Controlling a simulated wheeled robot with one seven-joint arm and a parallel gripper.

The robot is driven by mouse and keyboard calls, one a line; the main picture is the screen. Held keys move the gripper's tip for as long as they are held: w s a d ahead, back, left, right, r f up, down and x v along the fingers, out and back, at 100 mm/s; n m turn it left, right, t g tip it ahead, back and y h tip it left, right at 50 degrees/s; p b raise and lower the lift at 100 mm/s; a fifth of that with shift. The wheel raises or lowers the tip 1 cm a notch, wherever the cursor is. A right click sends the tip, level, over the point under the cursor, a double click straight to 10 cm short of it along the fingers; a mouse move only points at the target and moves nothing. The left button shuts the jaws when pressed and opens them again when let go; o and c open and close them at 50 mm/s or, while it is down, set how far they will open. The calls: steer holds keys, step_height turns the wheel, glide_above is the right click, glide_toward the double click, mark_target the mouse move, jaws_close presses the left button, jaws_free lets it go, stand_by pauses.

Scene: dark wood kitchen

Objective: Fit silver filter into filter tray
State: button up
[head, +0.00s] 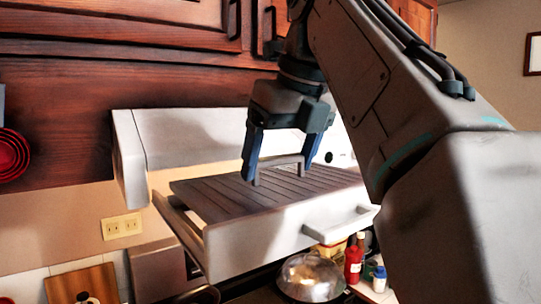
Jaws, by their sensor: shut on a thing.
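The silver filter (245,198) is a flat, dark grey slatted panel with a raised handle (282,161). It lies over the opening of the filter tray (265,240), the white drawer pulled out from under the range hood. A gap shows between the filter's left edge and the tray's left rail (180,222). I cannot tell whether the filter is fully seated or slightly raised. My gripper (282,168) points down from above with its blue fingers at both ends of the handle, shut on the filter. The filter's right part is partly hidden by my arm.
The white range hood (185,140) is behind the tray, under dark wood cabinets (120,65). The tray's front handle (340,224) sticks out. Below are a metal dome lid (308,278) and a red bottle (353,263). Red bowls (12,155) hang at left.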

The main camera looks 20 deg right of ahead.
mark_target(292, 185)
steer(key=shift+f+b, duration=0.8)
steer(key=shift+f, duration=0.55)
stand_by(0.5)
steer(key=o, duration=1.1)
steer(key=shift+o, duration=0.2)
steer(key=p+v, duration=0.3)
steer(key=v, duration=0.3)
steer(key=shift+r, duration=0.15)
steer(key=shift+s+d+r+p, duration=0.1)
steer(key=shift+s+r+p, duration=0.2)
steer(key=shift+r+p, duration=0.25)
